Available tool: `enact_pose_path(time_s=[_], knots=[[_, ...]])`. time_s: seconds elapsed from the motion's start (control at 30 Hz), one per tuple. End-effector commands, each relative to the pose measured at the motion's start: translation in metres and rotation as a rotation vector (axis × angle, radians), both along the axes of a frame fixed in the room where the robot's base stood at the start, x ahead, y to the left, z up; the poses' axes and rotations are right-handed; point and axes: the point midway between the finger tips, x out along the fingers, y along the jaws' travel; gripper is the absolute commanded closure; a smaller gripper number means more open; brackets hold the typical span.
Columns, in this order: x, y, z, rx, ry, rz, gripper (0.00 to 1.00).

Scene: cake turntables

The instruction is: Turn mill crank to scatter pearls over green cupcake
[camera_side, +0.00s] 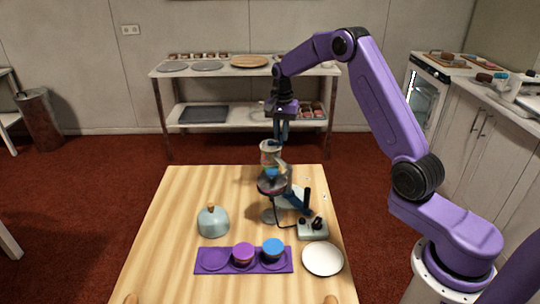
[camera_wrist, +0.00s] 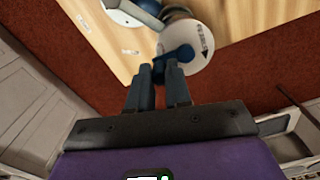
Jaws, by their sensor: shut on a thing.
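The mill (camera_side: 268,158) is a pale canister with a label, held above a small raised turntable (camera_side: 265,188). In the wrist view a round white mill top (camera_wrist: 203,48) carries dark print and an arrow. My gripper (camera_side: 277,142) points down from above at the mill; in the wrist view its fingers (camera_wrist: 160,68) are shut on the blue crank knob (camera_wrist: 180,54). A blue-topped thing (camera_side: 271,174) sits under the mill, partly hidden. I cannot make out a green cupcake or any pearls.
A purple tray (camera_side: 205,269) holds a pink-purple cupcake (camera_side: 243,252) and a blue one (camera_side: 273,247). A grey-blue dome (camera_side: 212,222), a white plate (camera_side: 322,259) and a control box (camera_side: 313,231) stand nearby.

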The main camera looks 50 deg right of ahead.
Motion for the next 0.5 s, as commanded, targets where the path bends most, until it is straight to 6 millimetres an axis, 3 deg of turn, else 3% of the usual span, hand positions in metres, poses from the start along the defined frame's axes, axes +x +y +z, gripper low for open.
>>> enact_pose_path(time_s=[0.5], knots=[[-0.0027, 0.0105, 0.0018, 0.000, -0.007, 0.003, 1.00]])
